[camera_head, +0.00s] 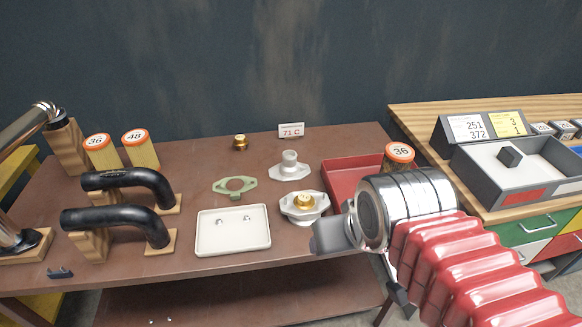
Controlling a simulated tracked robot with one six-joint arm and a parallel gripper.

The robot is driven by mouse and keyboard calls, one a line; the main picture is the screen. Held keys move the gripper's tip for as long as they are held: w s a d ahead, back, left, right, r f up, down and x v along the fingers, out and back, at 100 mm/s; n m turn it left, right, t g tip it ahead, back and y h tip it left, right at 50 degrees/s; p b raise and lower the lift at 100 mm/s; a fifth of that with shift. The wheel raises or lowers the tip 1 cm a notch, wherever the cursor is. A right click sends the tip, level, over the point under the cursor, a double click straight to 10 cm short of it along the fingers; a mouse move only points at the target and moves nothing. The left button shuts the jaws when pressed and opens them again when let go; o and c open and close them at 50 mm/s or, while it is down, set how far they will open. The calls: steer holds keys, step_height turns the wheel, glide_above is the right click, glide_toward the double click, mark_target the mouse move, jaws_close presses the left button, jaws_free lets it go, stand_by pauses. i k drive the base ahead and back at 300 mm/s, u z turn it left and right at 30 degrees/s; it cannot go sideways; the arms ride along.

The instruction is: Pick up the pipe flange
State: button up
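A silver pipe flange (290,172) with two ears and a short upright neck stands on the brown table, behind the middle. A second silver flanged part (303,212), with a brass piece (304,201) in its top, sits nearer to me. My gripper (325,238) is at the right front of the table, in front of and to the right of both flanged parts and apart from the rear one. Only a grey part of its end shows beyond my arm's round wrist. Its fingertips and the space between them are hidden.
A green gasket (235,187) and a white tray (233,241) with small bits lie left of the flanges. A red tray (345,180) is at the right, partly behind my arm. Black hoses (130,182) on wooden stands fill the left. A temperature sign (291,130) stands behind.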

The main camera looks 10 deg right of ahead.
mark_target(289, 170)
steer(key=k, duration=1.35)
steer(key=u, duration=0.55)
steer(key=i, duration=1.8)
steer(key=z, duration=0.6)
